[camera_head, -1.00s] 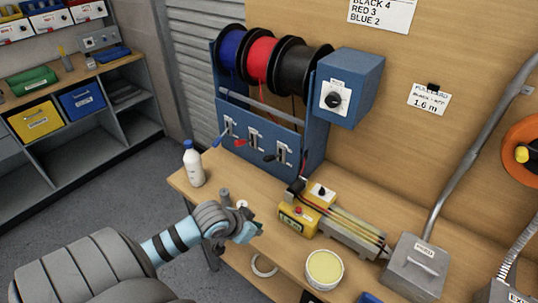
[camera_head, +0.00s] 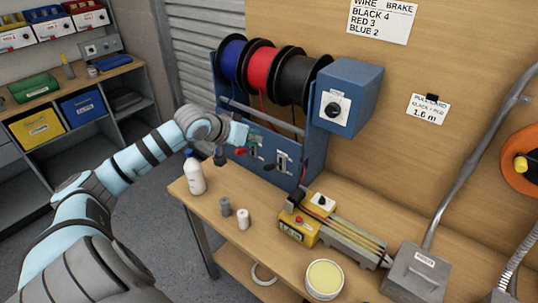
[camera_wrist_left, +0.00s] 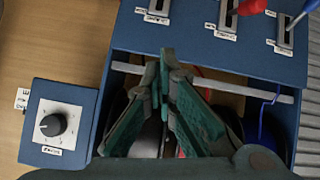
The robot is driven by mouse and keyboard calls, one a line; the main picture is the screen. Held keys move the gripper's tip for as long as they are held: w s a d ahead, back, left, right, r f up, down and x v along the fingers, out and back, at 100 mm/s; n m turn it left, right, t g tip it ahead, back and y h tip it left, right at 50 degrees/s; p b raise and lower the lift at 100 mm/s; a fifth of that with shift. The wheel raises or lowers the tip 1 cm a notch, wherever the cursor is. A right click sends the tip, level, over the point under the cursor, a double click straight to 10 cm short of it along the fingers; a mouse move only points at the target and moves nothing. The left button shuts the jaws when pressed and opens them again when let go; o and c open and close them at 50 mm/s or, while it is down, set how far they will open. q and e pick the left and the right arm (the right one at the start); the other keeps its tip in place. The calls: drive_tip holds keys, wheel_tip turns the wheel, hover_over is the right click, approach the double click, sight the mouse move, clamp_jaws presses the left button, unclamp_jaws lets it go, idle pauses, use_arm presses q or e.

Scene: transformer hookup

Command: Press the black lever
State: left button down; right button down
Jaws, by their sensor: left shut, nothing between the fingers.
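The black lever (camera_head: 270,167) sticks out from the rightmost slotted plate on the front of the blue wire-spool rack (camera_head: 313,160). The red lever (camera_head: 240,151) is to its left, and the blue lever is hidden behind my arm in the head view. My left gripper (camera_head: 256,137) is shut and empty, in front of the rack, above and left of the black lever and apart from it. In the left wrist view the gripper (camera_wrist_left: 165,58) points across the rack, with the red lever (camera_wrist_left: 250,7) and blue lever (camera_wrist_left: 306,8) at the top edge. The black lever's handle is out of that view.
Blue, red and black spools (camera_head: 298,78) sit above, beside a blue dial box (camera_head: 350,95). A white bottle (camera_head: 194,172) stands under my left forearm. A yellow device (camera_head: 298,228), a tub (camera_head: 325,278) and a grey box (camera_head: 415,272) occupy the bench (camera_head: 265,230).

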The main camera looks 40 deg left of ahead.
use_arm(q)
hover_over(274, 166)
drive_tip(key=a, duration=0.2)
wheel_tip(274, 166, down, 4)
drive_tip(key=shift+d+f, duration=0.1)
drive_tip(key=shift+f, duration=0.15)
drive_tip(key=f, duration=0.3)
drive_tip(key=shift+s+d+f, duration=0.2)
drive_tip(key=shift+d+f, duration=0.05)
drive_tip(key=shift+d, duration=0.05)
drive_tip(key=shift+s+f, duration=0.3)
drive_tip(key=shift+s, duration=0.05)
drive_tip(key=shift+w+d+f, duration=0.1)
